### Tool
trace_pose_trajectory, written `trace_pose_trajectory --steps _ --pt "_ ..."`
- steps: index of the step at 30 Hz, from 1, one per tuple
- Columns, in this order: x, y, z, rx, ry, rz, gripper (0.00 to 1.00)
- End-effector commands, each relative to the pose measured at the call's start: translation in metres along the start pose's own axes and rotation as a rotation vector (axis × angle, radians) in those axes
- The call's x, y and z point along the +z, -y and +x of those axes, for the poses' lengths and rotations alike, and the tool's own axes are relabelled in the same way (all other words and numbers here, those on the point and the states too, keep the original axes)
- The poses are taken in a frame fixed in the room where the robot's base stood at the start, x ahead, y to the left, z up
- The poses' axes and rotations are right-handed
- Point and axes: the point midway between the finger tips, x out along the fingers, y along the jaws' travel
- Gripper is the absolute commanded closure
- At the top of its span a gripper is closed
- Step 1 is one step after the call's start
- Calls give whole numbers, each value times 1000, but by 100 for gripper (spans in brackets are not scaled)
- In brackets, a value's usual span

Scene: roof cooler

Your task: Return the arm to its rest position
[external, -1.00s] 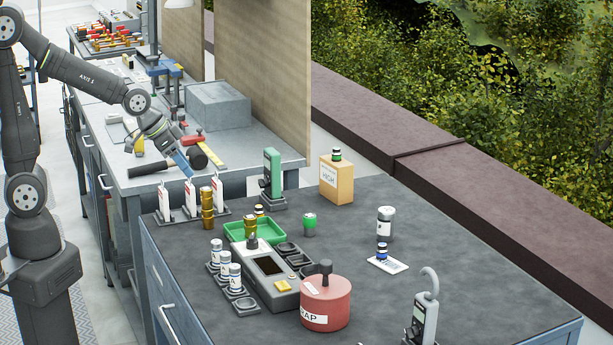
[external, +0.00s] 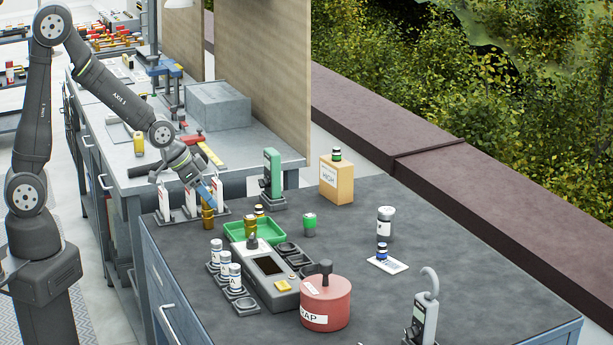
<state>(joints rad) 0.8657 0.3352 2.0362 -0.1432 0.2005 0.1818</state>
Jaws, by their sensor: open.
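My gripper (external: 207,194) is at the left back of the dark worktable (external: 470,285), pointing down and to the right. Its jaws are open, and its tip is close to a stack of brass cylinders (external: 208,219). I cannot tell whether it touches them. My arm reaches up and across from the left. White-and-red upright cards (external: 164,203) stand just left of the gripper, and another is partly hidden behind it.
A green tray (external: 235,236), a grey device with a screen (external: 268,268), white-capped vials (external: 215,252) and a red pot (external: 326,302) stand nearby. A green meter (external: 272,172) and a tan box (external: 336,180) stand behind.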

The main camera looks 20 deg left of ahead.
Motion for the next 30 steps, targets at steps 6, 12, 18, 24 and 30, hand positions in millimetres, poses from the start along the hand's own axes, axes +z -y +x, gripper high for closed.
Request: trace_pose_trajectory --steps 6,12,18,24,30 --pt "0 0 0 0 0 0 49" --pt "0 0 -1 0 0 0 49" --pt "-2 0 -11 0 -3 0 49" --pt "-2 0 -33 0 -3 0 49" --pt "-2 0 -58 0 -3 0 49"
